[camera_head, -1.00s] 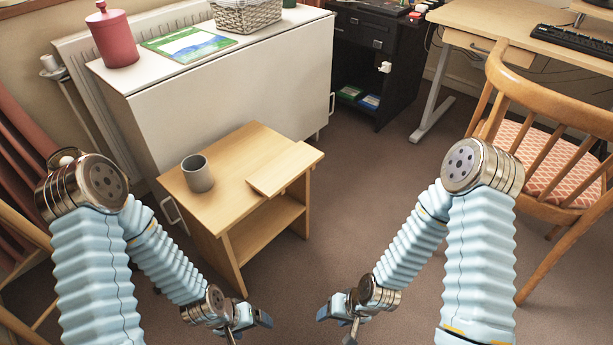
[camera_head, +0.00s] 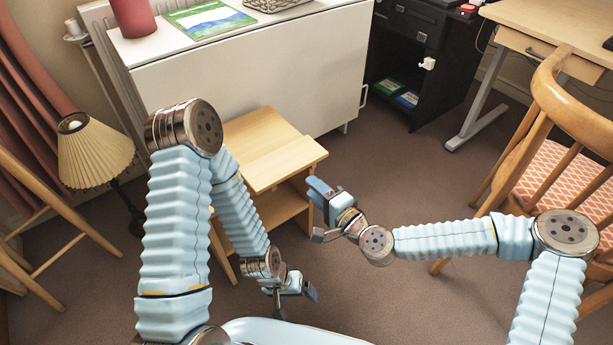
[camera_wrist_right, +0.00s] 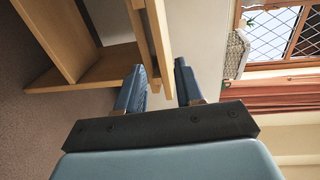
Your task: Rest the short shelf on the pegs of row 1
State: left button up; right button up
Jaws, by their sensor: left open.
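The short shelf (camera_head: 292,163), a flat light-wood board, lies on top of the small wooden bookcase (camera_head: 255,135) and overhangs its right edge. My right gripper (camera_head: 316,213) is open, just in front of and below that overhang. In the right wrist view its two blue fingers (camera_wrist_right: 158,88) are apart, with the end of the short shelf (camera_wrist_right: 157,35) just ahead, in line with the gap. My left gripper (camera_head: 297,298) is open and empty, low over the floor in front of the bookcase. No pegs can be made out.
A white cabinet (camera_head: 250,85) stands behind the bookcase. A pleated lamp (camera_head: 92,152) is at left, and a wooden chair (camera_head: 545,160) at right. Carpet (camera_head: 400,170) between bookcase and chair is clear. My left arm covers part of the bookcase.

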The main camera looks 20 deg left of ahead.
aim_at(295, 173)
pick_arm(q)
jog(key=shift+w+a+f+b, duration=0.1)
jog(key=shift+a+f+b, duration=0.1)
jog(key=shift+f+b, duration=0.35)
jog(key=shift+a+f+b, duration=0.2)
jog(key=shift+f+b, duration=0.35)
pick_arm(e)
jog(key=shift+x, duration=4.55)
jog(key=shift+s, duration=0.1)
grip_shut()
pick_arm(q)
jog(key=shift+r, duration=0.1)
pick_arm(e)
jog(key=shift+r, duration=0.1)
pick_arm(q)
jog(key=shift+r+p, duration=0.8)
jog(key=shift+p, duration=0.1)
pick_arm(e)
jog(key=shift+r, duration=1.7)
